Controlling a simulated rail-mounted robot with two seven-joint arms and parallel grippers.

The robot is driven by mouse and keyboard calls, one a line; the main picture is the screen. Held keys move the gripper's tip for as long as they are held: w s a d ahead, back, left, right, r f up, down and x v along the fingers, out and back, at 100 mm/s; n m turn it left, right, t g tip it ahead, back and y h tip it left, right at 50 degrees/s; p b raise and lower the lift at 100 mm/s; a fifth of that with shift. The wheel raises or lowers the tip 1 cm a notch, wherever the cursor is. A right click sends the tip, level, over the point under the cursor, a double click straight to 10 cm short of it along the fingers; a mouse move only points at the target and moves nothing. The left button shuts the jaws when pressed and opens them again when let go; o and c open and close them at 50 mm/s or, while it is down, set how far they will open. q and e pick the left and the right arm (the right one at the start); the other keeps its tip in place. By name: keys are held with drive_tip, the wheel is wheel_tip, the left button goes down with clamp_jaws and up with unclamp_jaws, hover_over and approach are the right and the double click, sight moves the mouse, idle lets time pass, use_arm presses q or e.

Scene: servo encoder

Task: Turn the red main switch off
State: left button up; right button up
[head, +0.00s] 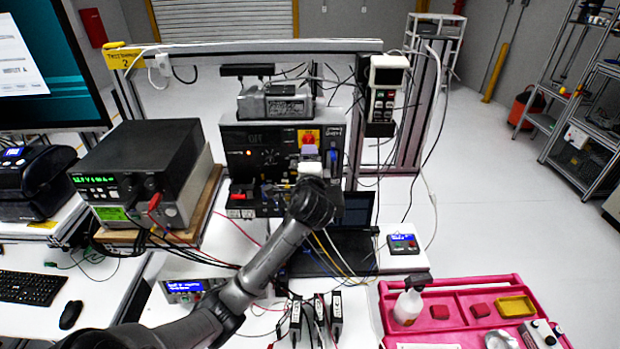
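The red main switch (308,137) sits on a yellow plate on the front of a dark control box (262,140) at the middle of the bench. The switch is small in view, and I cannot tell its exact knob position. My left arm comes in from the lower left, and its gripper (310,156) is in front of the box, just below the switch in the picture. The hand covers part of the lower panel. I cannot tell whether the fingers touch the switch, or whether they are open or shut. My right gripper is not in view.
A black power supply (140,165) with cables stands left of the box. Loose cables and a dark laptop (335,250) lie in front. A handheld controller (384,95) hangs on the frame at the right. A pink tray (455,312) is at the lower right.

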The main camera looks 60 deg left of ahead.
use_arm(q)
drive_tip(key=shift+b+v, duration=0.3)
drive_tip(key=shift+v, duration=2.4)
